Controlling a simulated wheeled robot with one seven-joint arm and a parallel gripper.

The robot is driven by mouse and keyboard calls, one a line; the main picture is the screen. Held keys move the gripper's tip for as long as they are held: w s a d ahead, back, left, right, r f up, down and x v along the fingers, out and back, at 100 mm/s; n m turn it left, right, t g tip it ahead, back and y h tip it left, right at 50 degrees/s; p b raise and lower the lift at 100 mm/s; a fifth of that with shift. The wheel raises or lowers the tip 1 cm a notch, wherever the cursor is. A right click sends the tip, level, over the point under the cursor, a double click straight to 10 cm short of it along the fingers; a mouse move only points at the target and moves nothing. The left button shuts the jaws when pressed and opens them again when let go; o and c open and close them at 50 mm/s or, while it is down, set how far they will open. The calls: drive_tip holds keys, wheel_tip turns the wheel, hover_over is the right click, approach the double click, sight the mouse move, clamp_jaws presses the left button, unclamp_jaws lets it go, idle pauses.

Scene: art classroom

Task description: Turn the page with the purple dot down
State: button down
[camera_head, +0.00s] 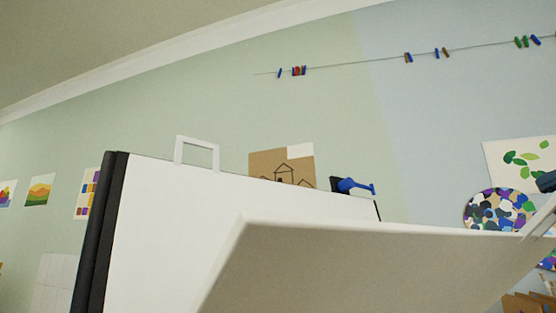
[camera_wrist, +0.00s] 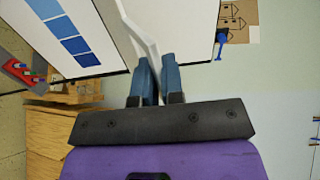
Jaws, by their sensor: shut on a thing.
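A large white page (camera_head: 350,265) fills the lower middle of the head view, tilted out towards the camera. Behind it stands another white panel (camera_head: 165,215) with a black edge at its left and a white handle (camera_head: 198,141) on top. My gripper (camera_wrist: 156,68) has blue fingers, shut on a thin white handle (camera_wrist: 142,32). In the wrist view, a panel with blue swatches (camera_wrist: 72,36) is at upper left. I see no purple dot.
A blue clamp-like item (camera_head: 352,186) and a brown house drawing (camera_head: 282,166) show behind the panel. A multicoloured round piece (camera_head: 498,211) is at right. In the wrist view, a wooden cabinet (camera_wrist: 48,135) stands at lower left.

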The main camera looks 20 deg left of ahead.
drive_tip(key=s+d+f, duration=0.3)
drive_tip(key=d+f, duration=0.1)
drive_tip(key=f, duration=0.3)
drive_tip(key=shift+f, duration=0.3)
idle(0.4)
drive_tip(key=shift+s+f, duration=0.1)
